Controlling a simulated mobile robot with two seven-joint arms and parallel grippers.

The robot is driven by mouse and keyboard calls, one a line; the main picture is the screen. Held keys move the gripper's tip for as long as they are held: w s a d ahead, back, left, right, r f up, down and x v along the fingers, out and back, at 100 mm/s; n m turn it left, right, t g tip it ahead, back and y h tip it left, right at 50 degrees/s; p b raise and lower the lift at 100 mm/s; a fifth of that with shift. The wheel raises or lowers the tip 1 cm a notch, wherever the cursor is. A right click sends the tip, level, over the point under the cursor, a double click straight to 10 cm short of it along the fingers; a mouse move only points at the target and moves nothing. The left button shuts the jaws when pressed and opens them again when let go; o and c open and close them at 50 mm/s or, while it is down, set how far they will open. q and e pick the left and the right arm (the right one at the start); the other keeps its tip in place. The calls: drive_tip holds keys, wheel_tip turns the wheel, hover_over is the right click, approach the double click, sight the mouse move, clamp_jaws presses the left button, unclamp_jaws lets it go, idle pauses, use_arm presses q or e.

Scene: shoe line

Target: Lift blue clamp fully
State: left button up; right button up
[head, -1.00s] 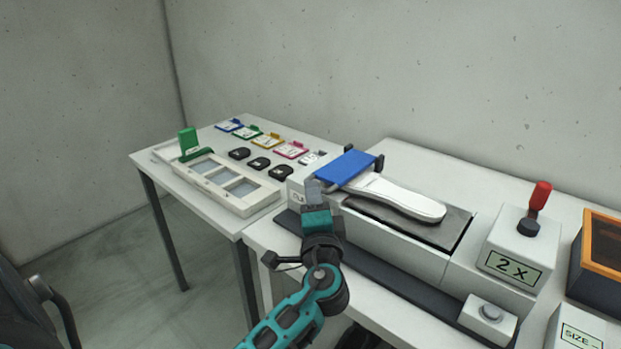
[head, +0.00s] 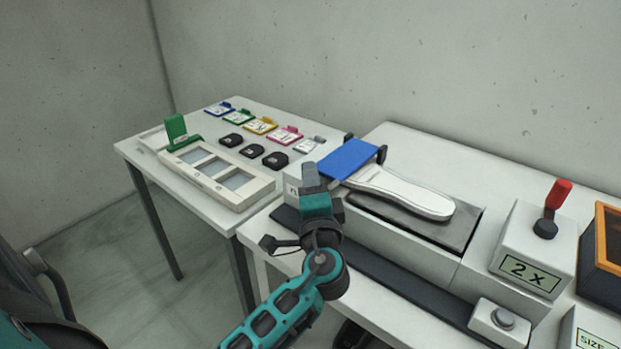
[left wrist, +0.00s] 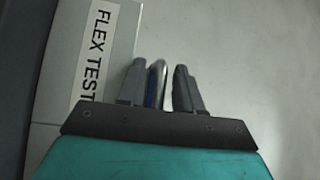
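The blue clamp (head: 350,158) lies flat across the heel end of the white shoe sole (head: 405,192), on top of the flex test machine (head: 400,235). My left gripper (head: 311,176) is at the clamp's near left corner, with its fingertips beside it. In the left wrist view the two fingers (left wrist: 160,88) stand apart with a thin silver and blue edge (left wrist: 156,84), which seems part of the clamp, between them. A narrow gap shows at the right finger. My right gripper is in neither view.
A red lever (head: 557,194) stands on the "2 X" box (head: 534,248) to the right. A round button (head: 503,319) sits at the machine's front. The left table holds a framed tray (head: 250,197), a green stand (head: 178,131) and several coloured tags.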

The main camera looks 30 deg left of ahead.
use_arm(q)
clamp_jaws()
drive_tip(key=shift+r, duration=0.1)
idle(0.5)
